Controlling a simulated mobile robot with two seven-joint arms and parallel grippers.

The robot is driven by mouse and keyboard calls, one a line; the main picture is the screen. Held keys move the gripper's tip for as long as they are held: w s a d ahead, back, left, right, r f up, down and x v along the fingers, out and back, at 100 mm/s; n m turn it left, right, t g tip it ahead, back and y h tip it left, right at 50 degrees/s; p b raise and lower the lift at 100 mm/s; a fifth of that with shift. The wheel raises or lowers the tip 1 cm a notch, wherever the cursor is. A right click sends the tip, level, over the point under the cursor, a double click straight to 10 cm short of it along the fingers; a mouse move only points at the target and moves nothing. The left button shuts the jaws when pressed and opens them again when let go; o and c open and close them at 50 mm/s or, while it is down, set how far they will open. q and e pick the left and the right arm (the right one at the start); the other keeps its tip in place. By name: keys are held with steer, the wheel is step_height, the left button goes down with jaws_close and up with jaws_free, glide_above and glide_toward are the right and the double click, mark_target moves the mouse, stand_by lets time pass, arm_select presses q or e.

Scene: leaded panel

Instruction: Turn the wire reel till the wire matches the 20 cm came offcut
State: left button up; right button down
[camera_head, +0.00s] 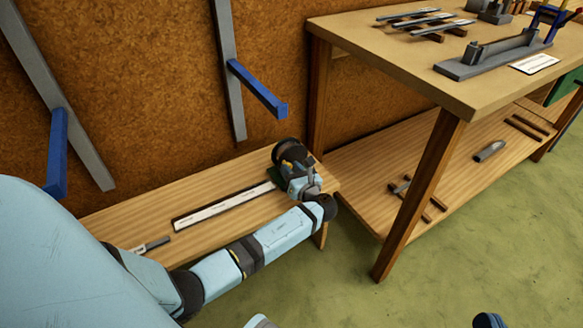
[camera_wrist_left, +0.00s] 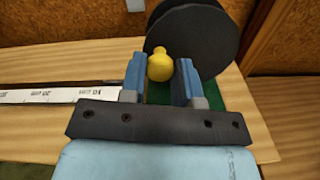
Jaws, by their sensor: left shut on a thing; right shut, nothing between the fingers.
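The wire reel (camera_head: 287,151) stands on a green base at the right end of the low wooden bench. In the left wrist view its dark disc (camera_wrist_left: 222,35) fills the top right, with a yellow knob (camera_wrist_left: 160,66) in front. My left gripper (camera_head: 294,172) is shut on this knob, between its blue fingers (camera_wrist_left: 160,82). A white marked strip (camera_head: 225,205) runs left from the reel. A short grey piece (camera_head: 157,243), possibly the came offcut, lies near the left end. I cannot make out the wire. Only the tip of my right gripper (camera_head: 489,320) shows at the bottom edge.
A taller workbench (camera_head: 400,70) stands at the right, with grey strips (camera_head: 425,18) and a grey fixture (camera_head: 490,55) on top. Its lower shelf (camera_head: 370,170) holds small pieces. Blue wall brackets (camera_head: 258,89) stick out above the low bench.

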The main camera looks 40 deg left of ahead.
arm_select(q)
steer(key=shift+n, duration=0.4)
steer(key=shift+s+a+f+n+p, duration=0.1)
steer(key=shift+f+n+p, duration=0.15)
steer(key=shift+n, duration=0.3)
steer(key=shift+f+n+p, duration=0.15)
steer(key=shift+n+p, duration=0.15)
steer(key=shift+n, duration=0.25)
steer(key=shift+f+n, duration=0.25)
steer(key=shift+n, duration=0.45)
steer(key=shift+f+n, duration=0.2)
steer(key=shift+n, duration=0.5)
arm_select(e)
steer(key=shift+r+t, duration=0.4)
steer(key=shift+r, duration=0.4)
arm_select(q)
steer(key=o, duration=0.9)
steer(key=shift+f, duration=0.1)
arm_select(e)
steer(key=shift+r, duration=0.1)
